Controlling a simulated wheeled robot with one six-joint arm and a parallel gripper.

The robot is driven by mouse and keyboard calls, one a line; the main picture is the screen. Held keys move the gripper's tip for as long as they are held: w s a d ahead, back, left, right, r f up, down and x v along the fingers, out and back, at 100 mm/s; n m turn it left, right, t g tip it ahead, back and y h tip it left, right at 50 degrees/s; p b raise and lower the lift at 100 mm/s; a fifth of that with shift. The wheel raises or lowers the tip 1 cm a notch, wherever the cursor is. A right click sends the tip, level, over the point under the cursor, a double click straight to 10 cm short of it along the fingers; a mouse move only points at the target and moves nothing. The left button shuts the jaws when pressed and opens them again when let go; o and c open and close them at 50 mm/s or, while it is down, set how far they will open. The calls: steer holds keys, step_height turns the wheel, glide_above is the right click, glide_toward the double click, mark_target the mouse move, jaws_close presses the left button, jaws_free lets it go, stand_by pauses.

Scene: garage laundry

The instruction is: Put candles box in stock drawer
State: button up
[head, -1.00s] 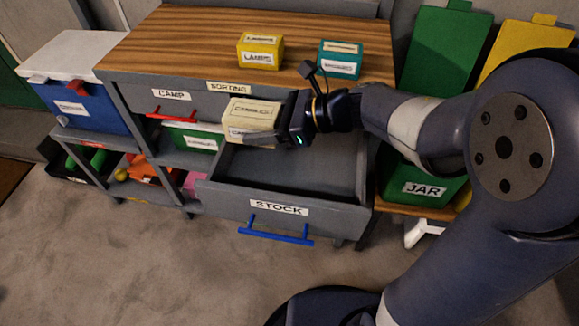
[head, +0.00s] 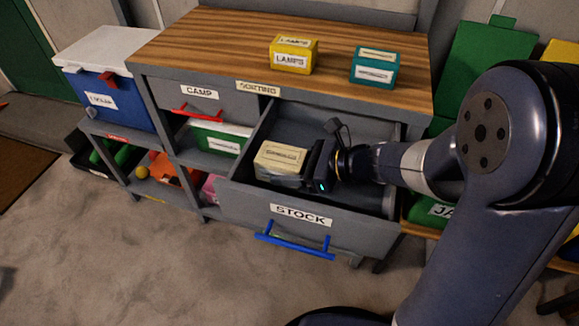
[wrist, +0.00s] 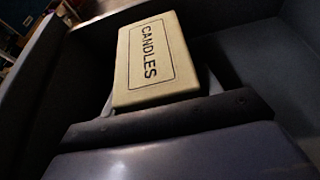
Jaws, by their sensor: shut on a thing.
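The candles box (head: 281,158) is cream with a printed label. It is inside the left part of the open stock drawer (head: 299,222), below the level of the drawer's rim in the head view. The wrist view shows the box (wrist: 152,62) with its "CANDLES" label on top and drawer walls around it. My gripper (head: 300,172) is shut on the box from its right side. Whether the box touches the drawer floor is hidden.
The drawer is clear to the right of my gripper. A yellow lamps box (head: 293,55) and a teal box (head: 374,68) stand on the wooden top (head: 220,45). The camp drawer (head: 199,92) is shut. A blue bin (head: 105,98) stands at left.

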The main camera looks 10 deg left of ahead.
steer(key=shift+f+b, duration=0.15)
steer(key=shift+b, duration=0.15)
steer(key=o, duration=1.1)
steer(key=shift+c, duration=0.2)
steer(key=shift+r+p, duration=0.35)
steer(key=shift+p, duration=0.15)
steer(key=v, duration=0.7)
steer(key=shift+d, duration=0.3)
